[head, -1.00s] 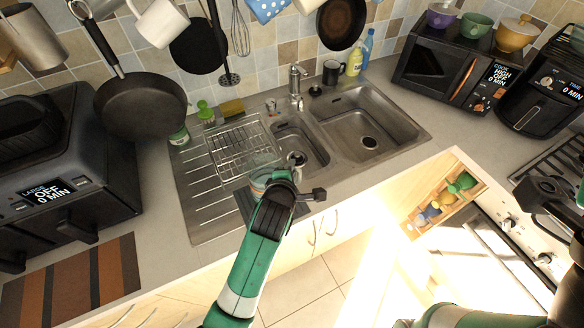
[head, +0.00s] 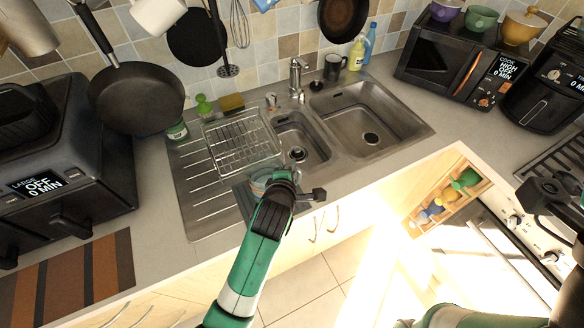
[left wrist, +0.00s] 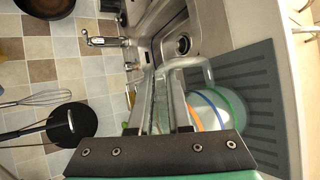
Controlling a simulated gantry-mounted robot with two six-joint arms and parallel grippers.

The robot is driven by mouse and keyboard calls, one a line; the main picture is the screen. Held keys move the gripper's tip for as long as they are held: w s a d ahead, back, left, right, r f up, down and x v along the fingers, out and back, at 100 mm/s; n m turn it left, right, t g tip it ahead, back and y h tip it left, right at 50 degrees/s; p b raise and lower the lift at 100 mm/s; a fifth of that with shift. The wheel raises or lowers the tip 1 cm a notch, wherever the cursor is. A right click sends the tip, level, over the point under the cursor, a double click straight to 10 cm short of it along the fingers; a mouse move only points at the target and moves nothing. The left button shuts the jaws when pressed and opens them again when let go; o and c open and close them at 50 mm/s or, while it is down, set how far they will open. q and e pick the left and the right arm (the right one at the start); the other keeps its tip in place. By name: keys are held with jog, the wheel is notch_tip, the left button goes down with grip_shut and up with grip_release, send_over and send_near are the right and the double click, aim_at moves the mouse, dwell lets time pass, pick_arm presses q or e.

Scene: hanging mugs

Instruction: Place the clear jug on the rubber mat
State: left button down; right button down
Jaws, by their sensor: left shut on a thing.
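The clear jug (head: 261,181) with coloured bands shows beside my left gripper (head: 283,180) in the head view, partly hidden by it. In the left wrist view, my left gripper (left wrist: 162,128) is shut on the jug (left wrist: 210,108), whose blue, orange and green bands show right of the fingers. The dark ridged rubber mat (head: 243,199) lies at the drainer's front edge, and it also fills the right of the left wrist view (left wrist: 262,105). The jug overlaps the mat; I cannot tell whether they touch. My right gripper (head: 556,196) is at the right edge, its fingers unclear.
A wire dish rack (head: 242,143) stands just behind the mat on the steel drainer (head: 200,180). The sink bowls (head: 368,120) and tap (head: 297,75) are to the right and behind. Pans and utensils hang on the wall. The counter's front edge is close.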

pick_arm(q)
jog(key=shift+f+b, duration=0.3)
jog(key=shift+b, duration=0.05)
pick_arm(e)
jog(key=shift+f, duration=0.35)
pick_arm(q)
jog(key=c, duration=0.8)
grip_release()
jog(key=shift+o, duration=0.2)
pick_arm(e)
jog(key=shift+r, duration=0.1)
